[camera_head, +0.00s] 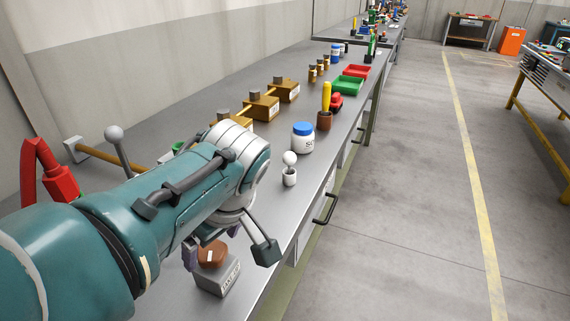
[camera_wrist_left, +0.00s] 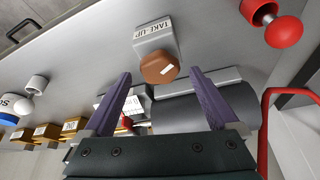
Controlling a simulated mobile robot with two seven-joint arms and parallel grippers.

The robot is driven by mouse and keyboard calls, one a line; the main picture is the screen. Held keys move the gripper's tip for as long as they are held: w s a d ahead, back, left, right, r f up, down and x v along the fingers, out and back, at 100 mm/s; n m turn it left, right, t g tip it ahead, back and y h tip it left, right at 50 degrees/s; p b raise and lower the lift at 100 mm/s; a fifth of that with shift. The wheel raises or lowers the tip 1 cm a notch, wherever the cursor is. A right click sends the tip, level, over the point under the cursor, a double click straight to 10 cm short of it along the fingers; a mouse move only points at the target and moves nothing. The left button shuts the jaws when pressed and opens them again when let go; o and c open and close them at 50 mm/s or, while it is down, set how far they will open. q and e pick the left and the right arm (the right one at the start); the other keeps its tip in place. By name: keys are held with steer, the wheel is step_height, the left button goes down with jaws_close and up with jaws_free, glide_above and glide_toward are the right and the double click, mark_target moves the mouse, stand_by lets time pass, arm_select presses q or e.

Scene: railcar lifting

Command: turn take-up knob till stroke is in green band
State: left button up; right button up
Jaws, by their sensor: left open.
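The take-up knob (camera_head: 212,254) is a brown, round knob with a white mark, on a grey box labelled TAKE-UP (camera_head: 219,280). The knob (camera_wrist_left: 159,69) and box (camera_wrist_left: 153,38) also show in the left wrist view. My left gripper (camera_wrist_left: 161,74) is open, its two purple fingers either side of the knob in that picture; contact cannot be told. In the head view my left gripper (camera_head: 208,248) is by the knob, partly hidden by my arm. A white scale plate (camera_wrist_left: 136,101) shows behind the left finger; its reading and the green band cannot be made out.
A white ball-topped piece (camera_head: 290,170), a blue-lidded jar (camera_head: 303,139) and brown blocks (camera_head: 262,108) stand further along the bench. The floor aisle (camera_head: 410,200) at right is clear.

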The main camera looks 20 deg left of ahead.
arm_select(q)
steer(key=p+v, duration=0.6)
steer(key=v, duration=0.2)
steer(key=shift+p, duration=0.4)
steer(key=shift+r, duration=0.1)
steer(key=s+a+m, duration=0.5)
steer(key=s, duration=0.3)
steer(key=s+d+r+m+t+h, duration=0.2)
steer(key=s+d+r+m+h, duration=0.3)
steer(key=s+r+m, duration=0.55)
step_height(320, 180, up, 25)
steer(key=s+d+p, duration=0.1)
steer(key=p, duration=2.5)
steer(key=shift+d+f+m+y, duration=0.15)
steer(key=shift+f+m+y, duration=0.05)
steer(key=shift+m+y, duration=0.15)
